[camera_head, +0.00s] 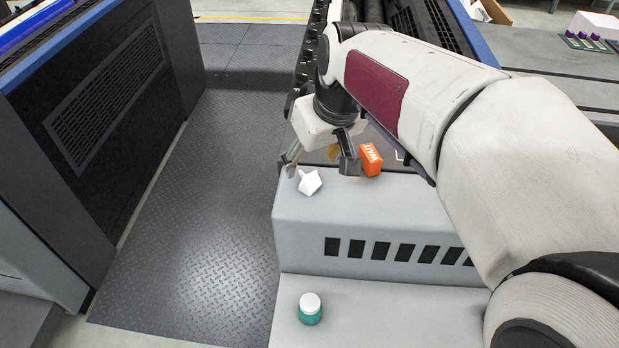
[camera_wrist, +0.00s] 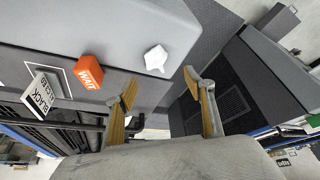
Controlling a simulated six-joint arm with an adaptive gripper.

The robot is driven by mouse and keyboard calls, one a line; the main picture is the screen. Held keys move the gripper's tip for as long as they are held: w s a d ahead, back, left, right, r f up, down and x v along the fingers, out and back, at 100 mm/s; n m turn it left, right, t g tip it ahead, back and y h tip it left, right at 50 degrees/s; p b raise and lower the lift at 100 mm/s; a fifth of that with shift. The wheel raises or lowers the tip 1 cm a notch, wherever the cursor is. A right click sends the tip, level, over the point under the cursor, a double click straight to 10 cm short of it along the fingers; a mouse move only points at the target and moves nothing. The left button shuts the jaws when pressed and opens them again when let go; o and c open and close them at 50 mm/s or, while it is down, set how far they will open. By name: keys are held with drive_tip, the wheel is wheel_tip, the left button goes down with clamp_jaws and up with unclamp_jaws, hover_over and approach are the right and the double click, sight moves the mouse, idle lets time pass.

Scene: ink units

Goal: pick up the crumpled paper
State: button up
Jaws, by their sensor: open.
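The crumpled paper (camera_head: 310,182) is a small white angular lump near the left edge of the grey ledge top. In the wrist view, the crumpled paper (camera_wrist: 156,58) lies beyond and between the fingertips. My gripper (camera_head: 319,164) is open above the ledge, just behind the paper in the head view. In the wrist view, my gripper (camera_wrist: 160,76) shows two spread fingers with tan inner pads and nothing between them. The paper looks apart from both fingers.
An orange block marked WAIT (camera_head: 370,159) stands close to the right finger. A card reading BLACK (camera_wrist: 40,95) is beside it in the wrist view. A green jar with a white lid (camera_head: 310,309) stands on the lower step. The ledge (camera_head: 400,210) drops to a dark floor at left.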

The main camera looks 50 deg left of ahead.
sight(311, 176)
drive_tip(key=shift+x, duration=0.85)
drive_tip(key=shift+w+d+x, duration=0.1)
drive_tip(key=shift+d+x, duration=0.05)
drive_tip(key=shift+x, duration=0.75)
drive_tip(key=shift+w+d+x, duration=0.1)
drive_tip(key=shift+w+x, duration=0.05)
drive_tip(key=shift+x, duration=0.7)
drive_tip(key=shift+w+d+x, duration=0.1)
drive_tip(key=shift+d+x, duration=0.05)
drive_tip(key=shift+x, duration=0.75)
drive_tip(key=shift+f, duration=0.1)
drive_tip(key=c, duration=0.8)
